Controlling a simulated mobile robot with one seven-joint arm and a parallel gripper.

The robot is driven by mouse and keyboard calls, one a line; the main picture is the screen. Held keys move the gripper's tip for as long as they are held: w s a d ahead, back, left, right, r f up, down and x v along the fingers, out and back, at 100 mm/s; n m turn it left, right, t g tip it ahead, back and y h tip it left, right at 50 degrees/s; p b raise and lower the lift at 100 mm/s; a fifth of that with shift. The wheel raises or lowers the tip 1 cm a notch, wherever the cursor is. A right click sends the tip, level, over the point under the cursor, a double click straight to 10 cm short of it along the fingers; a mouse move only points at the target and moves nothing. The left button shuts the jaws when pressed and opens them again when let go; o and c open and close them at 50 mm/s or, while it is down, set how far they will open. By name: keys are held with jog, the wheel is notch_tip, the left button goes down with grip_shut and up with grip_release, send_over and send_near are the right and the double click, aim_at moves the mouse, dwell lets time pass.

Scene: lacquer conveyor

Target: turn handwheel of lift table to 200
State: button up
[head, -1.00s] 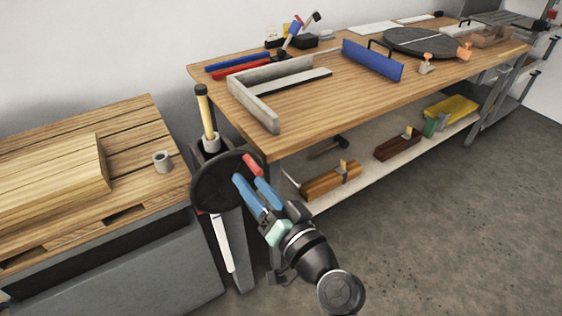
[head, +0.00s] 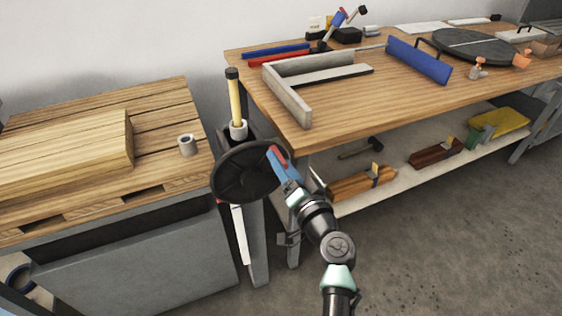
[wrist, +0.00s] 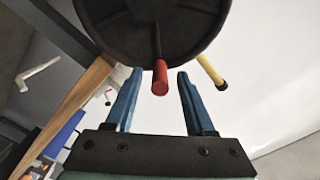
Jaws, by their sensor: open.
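The handwheel (head: 240,178) is a black disc with a red handle (head: 278,153) on its upper right rim in the head view. It is mounted beside the slatted wooden top of the lift table (head: 165,110). My gripper (head: 280,162) is at the handle, its blue fingers overlapping in this view. In the wrist view, my gripper (wrist: 158,72) is open. The red handle (wrist: 160,80) points towards the camera between the fingertips, with a gap showing on both sides. The wheel (wrist: 110,28) fills the top middle there. No readable number shows.
A wooden block (head: 70,150) and a small grey ring (head: 187,146) lie on the lift table. A yellow shaft with a black end (head: 235,100) stands above the wheel. The workbench (head: 340,110) is close on the right. Floor is clear at the lower right.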

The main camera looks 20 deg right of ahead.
jog(key=shift+w, duration=0.55)
grip_shut()
dwell(1.1)
